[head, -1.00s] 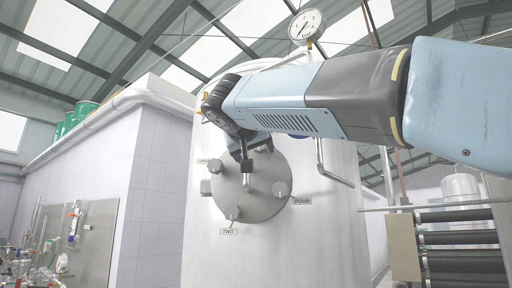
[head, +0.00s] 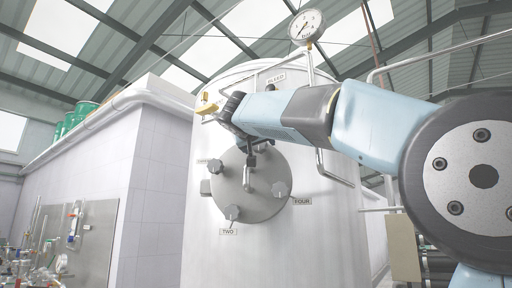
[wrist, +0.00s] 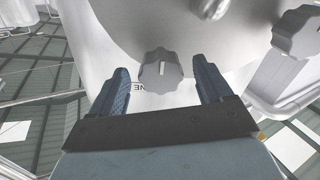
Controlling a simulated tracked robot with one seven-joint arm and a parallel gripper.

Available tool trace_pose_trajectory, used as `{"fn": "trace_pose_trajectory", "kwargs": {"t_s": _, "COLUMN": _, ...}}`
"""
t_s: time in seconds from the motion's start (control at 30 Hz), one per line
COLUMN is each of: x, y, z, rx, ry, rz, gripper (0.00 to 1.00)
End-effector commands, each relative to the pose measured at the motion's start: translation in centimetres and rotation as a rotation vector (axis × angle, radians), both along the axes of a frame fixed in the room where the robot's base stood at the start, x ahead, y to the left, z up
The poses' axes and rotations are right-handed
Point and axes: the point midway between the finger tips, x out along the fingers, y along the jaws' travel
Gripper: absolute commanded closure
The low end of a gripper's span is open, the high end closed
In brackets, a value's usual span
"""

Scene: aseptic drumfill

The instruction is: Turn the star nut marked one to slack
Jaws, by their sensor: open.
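The star nut marked one (wrist: 161,70) is a grey lobed knob with a pale raised bar on its face, in the middle of the wrist view. Its tag (wrist: 139,87) is partly hidden and reads upside down. My gripper (wrist: 161,64) is open, with one blue-grey finger on each side of the nut and a gap on both sides. I cannot tell how deep the fingers reach over it. In the head view my arm hides this nut at the top of the round grey cover (head: 262,208).
The nuts tagged TWO (head: 232,213) and FOUR (head: 280,189) sit on the cover's lower rim and right side. A handle (head: 247,178) stands out from the cover. A gauge (head: 306,27), bleed pipe and yellow valve handle (head: 207,107) are above. Glassware (head: 40,250) stands at lower left.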

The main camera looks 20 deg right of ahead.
Motion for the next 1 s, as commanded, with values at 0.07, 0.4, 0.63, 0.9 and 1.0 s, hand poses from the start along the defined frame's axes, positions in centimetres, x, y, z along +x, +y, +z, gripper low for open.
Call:
{"fn": "trace_pose_trajectory", "kwargs": {"t_s": 0.07, "x": 0.9, "y": -0.4, "z": 0.0, "rx": 0.000, "ry": 0.000, "rz": 0.001, "gripper": 0.21}}
{"fn": "trace_pose_trajectory", "kwargs": {"t_s": 0.4, "x": 2.2, "y": -1.2, "z": 0.0, "rx": 0.000, "ry": -0.001, "rz": 0.001, "gripper": 0.21}}
{"fn": "trace_pose_trajectory", "kwargs": {"t_s": 0.63, "x": 2.2, "y": -1.2, "z": 0.0, "rx": 0.000, "ry": -0.001, "rz": 0.001, "gripper": 0.26}}
{"fn": "trace_pose_trajectory", "kwargs": {"t_s": 0.9, "x": 2.2, "y": -1.2, "z": 0.0, "rx": 0.000, "ry": -0.001, "rz": 0.001, "gripper": 0.52}}
{"fn": "trace_pose_trajectory", "kwargs": {"t_s": 1.0, "x": 2.2, "y": -1.2, "z": 0.0, "rx": 0.000, "ry": -0.001, "rz": 0.001, "gripper": 0.61}}
